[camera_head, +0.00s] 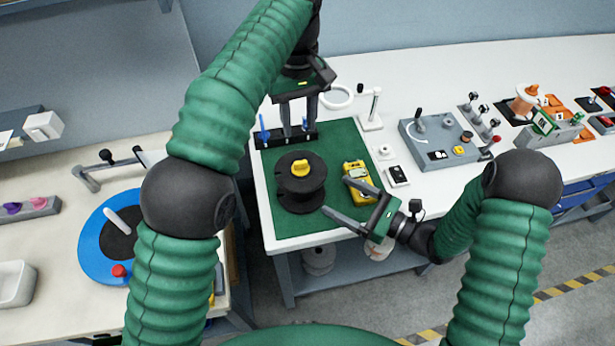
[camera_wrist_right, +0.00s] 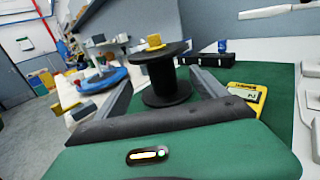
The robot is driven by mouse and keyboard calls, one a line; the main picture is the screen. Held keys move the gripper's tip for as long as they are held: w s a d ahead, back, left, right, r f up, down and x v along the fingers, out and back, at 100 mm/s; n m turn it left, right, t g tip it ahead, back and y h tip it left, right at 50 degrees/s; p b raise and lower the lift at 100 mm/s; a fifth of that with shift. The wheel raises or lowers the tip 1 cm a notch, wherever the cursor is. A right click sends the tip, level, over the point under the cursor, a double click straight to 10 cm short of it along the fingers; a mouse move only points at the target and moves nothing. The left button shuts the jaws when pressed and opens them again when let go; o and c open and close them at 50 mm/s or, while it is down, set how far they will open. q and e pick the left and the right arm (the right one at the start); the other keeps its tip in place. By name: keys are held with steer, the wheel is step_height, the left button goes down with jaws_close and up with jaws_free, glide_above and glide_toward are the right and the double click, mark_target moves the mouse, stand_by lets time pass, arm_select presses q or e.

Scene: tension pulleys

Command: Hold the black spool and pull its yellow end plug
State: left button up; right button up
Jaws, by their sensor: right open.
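The black spool (camera_head: 301,190) stands upright on the green mat (camera_head: 340,138), with the yellow end plug (camera_head: 300,168) seated in its top. Both also show in the right wrist view, the spool (camera_wrist_right: 168,85) straight ahead and the plug (camera_wrist_right: 154,42) on top. My right gripper (camera_head: 335,196) is open and empty, to the right of the spool, its fingers pointing toward it. In the wrist view the spool stands beyond and between the fingertips, apparently apart from them. My left gripper (camera_head: 299,126) points down behind the spool, its fingers apart with nothing seen between them.
A yellow multimeter (camera_head: 357,184) lies on the mat close to my right gripper. A black rack (camera_head: 268,141) with a blue tool stands at the mat's back, beside my left fingers. A white stand (camera_head: 371,122) is behind right. The mat's front strip is clear.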

mark_target(301, 162)
steer(key=x, duration=1.2)
steer(key=c, duration=1.6)
arm_select(q)
steer(key=shift+o, duration=0.6)
arm_select(e)
steer(key=shift+c, duration=0.3)
arm_select(q)
steer(key=shift+o, duration=1.1)
steer(key=shift+d, duration=0.1)
steer(key=shift+o, duration=0.2)
steer(key=shift+s+d+t, duration=0.1)
steer(key=shift+s+t, duration=0.1)
steer(key=shift+t, duration=0.1)
step_height(301, 162, down, 12)
steer(key=m+t, duration=0.1)
steer(key=t, duration=0.1)
steer(key=shift+m+t+y, duration=0.3)
steer(key=shift+t, duration=0.1)
jaws_close()
